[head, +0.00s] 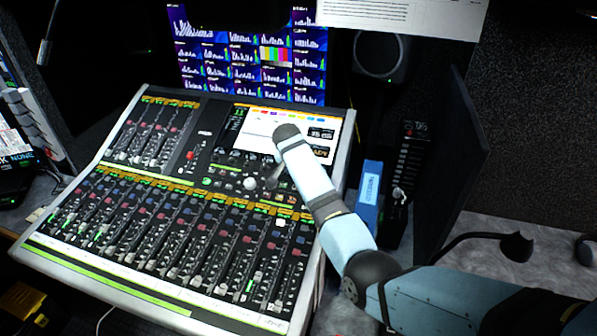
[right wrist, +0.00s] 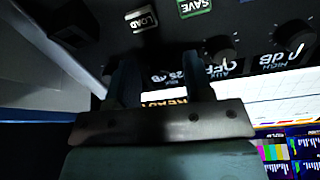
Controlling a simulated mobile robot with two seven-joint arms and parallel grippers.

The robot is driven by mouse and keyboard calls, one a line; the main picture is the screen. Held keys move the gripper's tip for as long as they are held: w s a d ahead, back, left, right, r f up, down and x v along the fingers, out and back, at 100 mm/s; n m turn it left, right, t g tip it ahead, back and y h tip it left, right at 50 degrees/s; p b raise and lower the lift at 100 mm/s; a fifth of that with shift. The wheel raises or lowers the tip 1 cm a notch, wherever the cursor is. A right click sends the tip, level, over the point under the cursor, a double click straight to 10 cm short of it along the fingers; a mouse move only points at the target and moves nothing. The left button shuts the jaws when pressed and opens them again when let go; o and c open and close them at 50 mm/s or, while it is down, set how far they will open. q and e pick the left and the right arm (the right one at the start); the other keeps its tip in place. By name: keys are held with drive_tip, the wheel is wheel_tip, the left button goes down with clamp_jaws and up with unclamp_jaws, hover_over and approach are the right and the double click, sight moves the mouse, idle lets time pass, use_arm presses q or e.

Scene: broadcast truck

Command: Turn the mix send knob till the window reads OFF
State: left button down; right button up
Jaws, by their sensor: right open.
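The mixing console (head: 112,178) fills the left and middle of the head view, its screen (head: 262,122) at the upper right. A small dark window (head: 320,133) on the screen shows a white reading that looks like a dB value, too small to read surely. My right gripper (head: 273,179) is low over the panel below the screen. In the right wrist view its two fingers (right wrist: 160,68) stand apart, open. Dark knobs (right wrist: 217,48) and (right wrist: 292,34) show right of the fingers, near upside-down labels. My left gripper is out of view.
LOAD (right wrist: 142,19) and SAVE (right wrist: 195,7) buttons lie near the fingers. A blue box (head: 369,190) and a dark panel with a lever (head: 399,192) stand right of the console. Monitors (head: 215,60) and a round speaker (head: 379,54) are behind it.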

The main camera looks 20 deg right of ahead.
drive_tip(key=shift+w+d+f, duration=0.1)
drive_tip(key=shift+f, duration=0.1)
clamp_jaws()
